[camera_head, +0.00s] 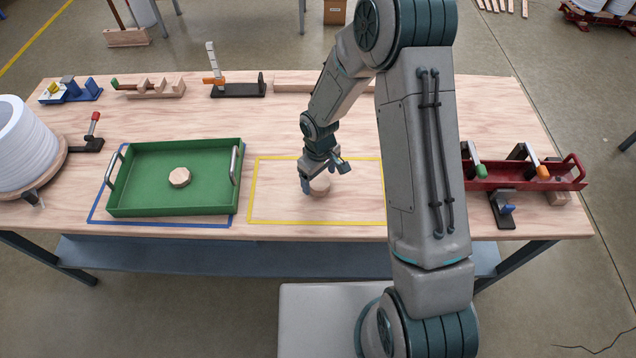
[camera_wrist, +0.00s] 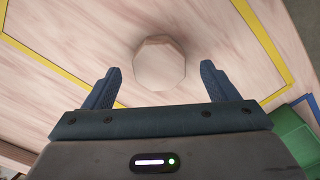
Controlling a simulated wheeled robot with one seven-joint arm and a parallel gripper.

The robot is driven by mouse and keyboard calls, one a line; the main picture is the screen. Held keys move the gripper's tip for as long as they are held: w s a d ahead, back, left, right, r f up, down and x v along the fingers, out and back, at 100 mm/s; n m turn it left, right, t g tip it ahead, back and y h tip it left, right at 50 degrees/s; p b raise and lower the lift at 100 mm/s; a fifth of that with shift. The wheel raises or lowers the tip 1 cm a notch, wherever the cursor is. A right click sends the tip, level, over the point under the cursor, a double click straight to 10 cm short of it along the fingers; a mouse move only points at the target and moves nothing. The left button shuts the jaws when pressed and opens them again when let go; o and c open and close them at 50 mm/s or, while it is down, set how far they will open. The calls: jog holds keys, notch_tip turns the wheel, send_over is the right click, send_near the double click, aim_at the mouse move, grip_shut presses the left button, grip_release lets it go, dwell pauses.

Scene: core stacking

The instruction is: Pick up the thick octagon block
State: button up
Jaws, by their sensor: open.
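A pale wooden octagon block (camera_head: 320,185) lies on the table inside the yellow outline. It also shows in the wrist view (camera_wrist: 160,64), just ahead of and between the finger lines. My gripper (camera_head: 324,181) is open above this block, with one finger on each side. In the wrist view my gripper (camera_wrist: 160,88) has nothing between its fingers that I can see touching them. A second wooden octagon block (camera_head: 179,177) lies in the green tray (camera_head: 209,208) at the left. I cannot tell from these frames which block is thicker.
The green tray stands within a blue outline. A red tray (camera_head: 522,184) with clamps is at the right. A white spool (camera_head: 22,145) is at the far left. Clamps and wooden fixtures line the back edge. The yellow-outlined area (camera_head: 270,205) is otherwise clear.

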aim_at(319, 181)
jog(key=shift+w+f, duration=0.1)
jog(key=shift+f, duration=1.45)
jog(key=c, duration=1.1)
jog(key=shift+r, duration=0.2)
